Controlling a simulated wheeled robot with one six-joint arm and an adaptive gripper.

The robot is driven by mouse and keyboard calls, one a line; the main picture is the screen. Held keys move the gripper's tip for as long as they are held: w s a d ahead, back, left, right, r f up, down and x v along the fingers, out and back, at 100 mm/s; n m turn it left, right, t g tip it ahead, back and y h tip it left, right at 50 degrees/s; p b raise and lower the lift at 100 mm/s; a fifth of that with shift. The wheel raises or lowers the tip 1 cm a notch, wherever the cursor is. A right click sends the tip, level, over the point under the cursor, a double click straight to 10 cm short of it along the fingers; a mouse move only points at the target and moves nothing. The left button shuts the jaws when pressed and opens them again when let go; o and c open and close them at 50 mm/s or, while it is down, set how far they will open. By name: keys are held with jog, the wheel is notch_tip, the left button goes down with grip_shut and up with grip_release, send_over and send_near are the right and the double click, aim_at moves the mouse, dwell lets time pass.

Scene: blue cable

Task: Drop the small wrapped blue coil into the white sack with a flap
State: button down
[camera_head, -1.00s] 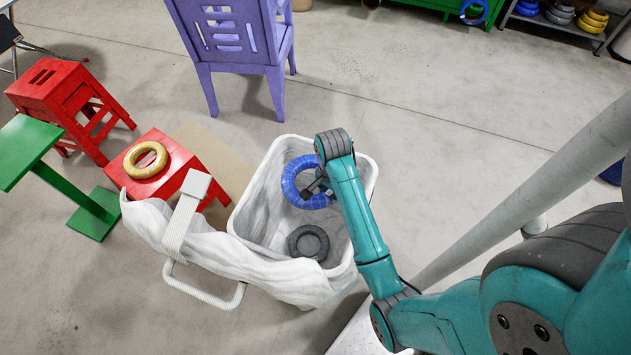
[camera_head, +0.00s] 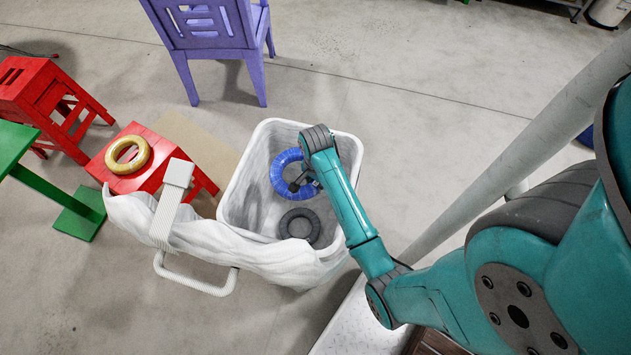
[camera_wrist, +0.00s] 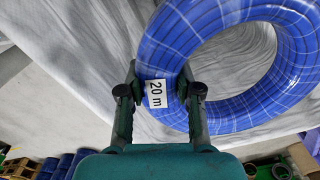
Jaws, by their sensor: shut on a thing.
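The small wrapped blue coil (camera_head: 281,172) is in my gripper (camera_head: 304,184), over the open mouth of the white sack (camera_head: 229,205). In the wrist view, the two fingers of my gripper (camera_wrist: 160,90) close on the rim of the blue coil (camera_wrist: 225,112), beside a white label reading "20 m". The sack's pale inner wall fills much of the wrist view behind the coil. The sack's flap (camera_head: 200,245) hangs open over its front left side. I cannot tell how far the coil is above the sack's bottom.
A dark grey coil (camera_head: 300,226) lies inside the sack. A yellow coil (camera_head: 128,154) rests on a low red stool (camera_head: 118,178) to the left. A purple chair (camera_head: 208,35) stands behind the sack. Floor to the right of the chair is clear.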

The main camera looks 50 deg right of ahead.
jog(key=c, duration=0.7)
grip_release()
jog(key=shift+r, duration=3.75)
